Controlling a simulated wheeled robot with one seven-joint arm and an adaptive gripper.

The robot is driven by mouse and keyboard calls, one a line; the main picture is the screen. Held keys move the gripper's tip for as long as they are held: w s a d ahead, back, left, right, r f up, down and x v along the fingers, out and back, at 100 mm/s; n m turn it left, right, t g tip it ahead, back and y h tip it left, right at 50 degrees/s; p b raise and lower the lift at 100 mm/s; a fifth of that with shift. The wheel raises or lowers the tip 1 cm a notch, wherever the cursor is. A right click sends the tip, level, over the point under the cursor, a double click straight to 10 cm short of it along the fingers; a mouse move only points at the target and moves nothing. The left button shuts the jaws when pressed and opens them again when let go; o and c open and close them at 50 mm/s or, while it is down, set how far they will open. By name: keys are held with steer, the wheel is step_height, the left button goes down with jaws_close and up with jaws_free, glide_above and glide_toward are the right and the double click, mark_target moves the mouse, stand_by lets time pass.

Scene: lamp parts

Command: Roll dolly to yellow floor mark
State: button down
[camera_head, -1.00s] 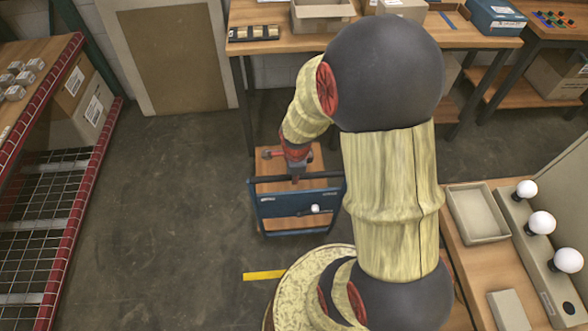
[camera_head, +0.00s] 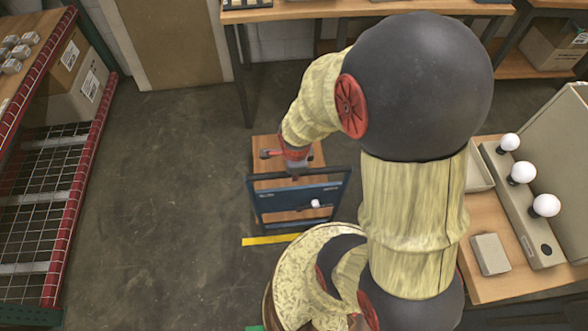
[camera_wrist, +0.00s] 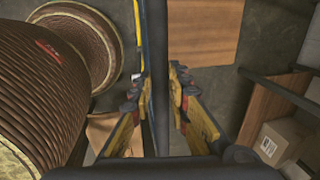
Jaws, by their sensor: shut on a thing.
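The dolly is a blue-framed cart with a wooden deck (camera_head: 275,147) and a dark handle bar, in the middle of the head view. Its near edge is right by the yellow floor mark (camera_head: 268,240), a strip on the dark floor; the dolly and my arm hide part of the surroundings, so I cannot tell whether it overlaps the strip. My gripper (camera_head: 297,172) is at the handle bar. In the wrist view, the fingers of my gripper (camera_wrist: 160,92) are closed around the dark handle bar (camera_wrist: 159,45). A small white bulb (camera_head: 315,203) shows on the dolly.
A red-edged wire rack (camera_head: 75,215) stands at left. A workbench (camera_head: 275,12) is behind the dolly. A side table (camera_head: 520,285) with white bulbs (camera_head: 521,172) is at right. A large cable spool (camera_wrist: 60,90) is close by in the wrist view. Floor left of the dolly is clear.

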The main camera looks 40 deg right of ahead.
steer(key=c, duration=1.7)
jaws_free()
steer(key=shift+c, duration=0.2)
steer(key=shift+o, duration=0.3)
step_height(320, 180, up, 12)
steer(key=s+a, duration=0.1)
steer(key=s, duration=0.1)
steer(key=shift+a, duration=0.15)
steer(key=shift+f, duration=0.15)
